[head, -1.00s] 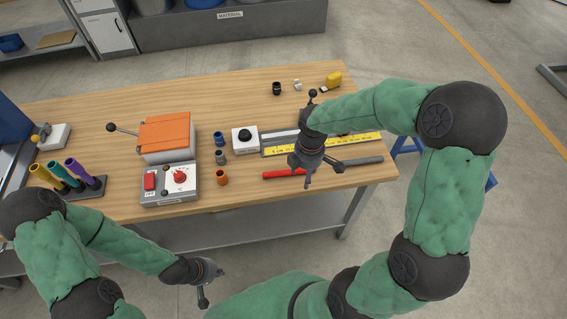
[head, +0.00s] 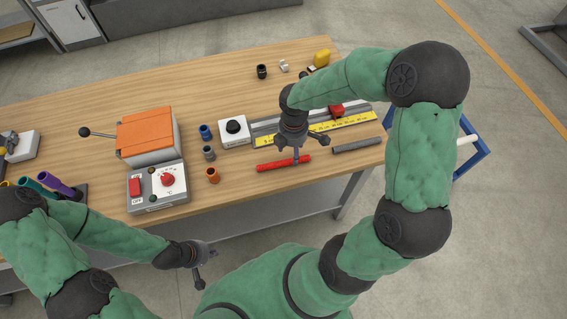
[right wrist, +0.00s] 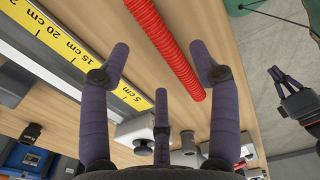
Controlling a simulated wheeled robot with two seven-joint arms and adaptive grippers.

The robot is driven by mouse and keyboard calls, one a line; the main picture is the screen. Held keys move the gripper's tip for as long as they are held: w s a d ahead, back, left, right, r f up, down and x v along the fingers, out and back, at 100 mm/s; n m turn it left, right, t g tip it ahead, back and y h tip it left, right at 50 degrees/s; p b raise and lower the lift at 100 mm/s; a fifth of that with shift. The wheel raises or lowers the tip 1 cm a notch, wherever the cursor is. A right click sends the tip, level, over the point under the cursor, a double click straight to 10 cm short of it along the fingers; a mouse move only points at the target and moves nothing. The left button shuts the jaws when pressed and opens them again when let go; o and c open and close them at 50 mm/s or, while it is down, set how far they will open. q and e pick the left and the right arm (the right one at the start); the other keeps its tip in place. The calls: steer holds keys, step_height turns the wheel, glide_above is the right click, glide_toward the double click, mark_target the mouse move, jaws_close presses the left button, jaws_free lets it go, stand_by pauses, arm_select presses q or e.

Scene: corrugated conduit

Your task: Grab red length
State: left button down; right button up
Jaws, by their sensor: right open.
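The red length (head: 284,163), a ribbed corrugated tube, lies on the wooden table near its front edge. My right gripper (head: 300,146) is open above it, with its fingers spread and pointing down at its right part. In the right wrist view the red length (right wrist: 166,45) runs diagonally between the open fingers of my right gripper (right wrist: 161,62), which hold nothing. Whether a fingertip touches it I cannot tell. My left gripper (head: 206,266) is open and empty in front of the table; it also shows at the right of the right wrist view (right wrist: 295,97).
A dark grey length (head: 357,145) lies to the right of the red one. A yellow ruler (head: 345,128) on a metal rail runs behind both. A heater box with an orange top (head: 146,135), a black-knobbed box (head: 235,129) and small coloured couplings stand left. Bare table surrounds the red length.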

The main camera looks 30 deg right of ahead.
mark_target(291, 158)
step_height(291, 158, down, 5)
steer(key=shift+a+r+b, duration=0.1)
steer(key=shift+b, duration=0.95)
steer(key=c, duration=0.9)
